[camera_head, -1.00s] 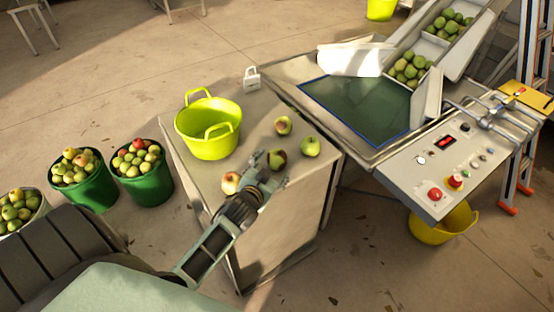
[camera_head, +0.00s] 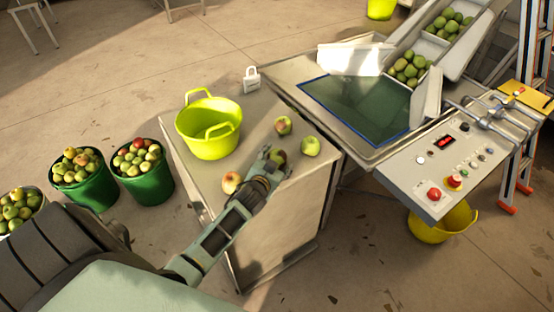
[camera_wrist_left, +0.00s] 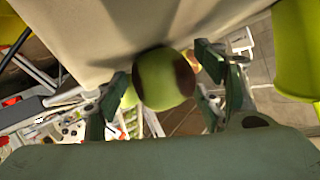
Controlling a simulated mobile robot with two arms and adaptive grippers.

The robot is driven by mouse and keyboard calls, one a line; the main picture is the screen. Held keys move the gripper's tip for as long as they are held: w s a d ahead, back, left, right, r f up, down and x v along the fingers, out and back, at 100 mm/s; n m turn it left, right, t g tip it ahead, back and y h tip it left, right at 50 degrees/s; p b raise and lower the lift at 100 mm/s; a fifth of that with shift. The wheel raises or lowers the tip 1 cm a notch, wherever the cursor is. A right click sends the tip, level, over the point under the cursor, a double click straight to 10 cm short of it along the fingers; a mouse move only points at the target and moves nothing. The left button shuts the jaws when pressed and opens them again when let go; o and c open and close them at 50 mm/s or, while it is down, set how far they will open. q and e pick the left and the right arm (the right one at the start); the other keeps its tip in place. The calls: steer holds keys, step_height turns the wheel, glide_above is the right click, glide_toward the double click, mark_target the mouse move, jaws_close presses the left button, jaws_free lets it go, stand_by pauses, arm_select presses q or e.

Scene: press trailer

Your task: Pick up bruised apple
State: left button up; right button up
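The bruised apple (camera_head: 279,156), green with a brown patch, sits on the pale table top (camera_head: 200,167) and is partly hidden by my left gripper (camera_head: 275,164) in the head view. In the left wrist view the apple (camera_wrist_left: 160,80) is between the spread fingers of the gripper (camera_wrist_left: 165,95), with its dark patch on the right. A gap shows on each side of it, so the gripper is open around it, not shut on it. My right gripper is not in view.
Other apples lie close by: one behind (camera_head: 283,126), a green one to the right (camera_head: 311,146) and one at front left (camera_head: 231,182). A yellow-green tub (camera_head: 208,138) and a white padlock-shaped object (camera_head: 251,79) stand farther back. A machine with a control panel (camera_head: 445,170) adjoins the right.

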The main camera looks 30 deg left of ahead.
arm_select(q)
steer(key=c, duration=0.9)
steer(key=shift+c, duration=0.5)
steer(key=shift+r, duration=0.1)
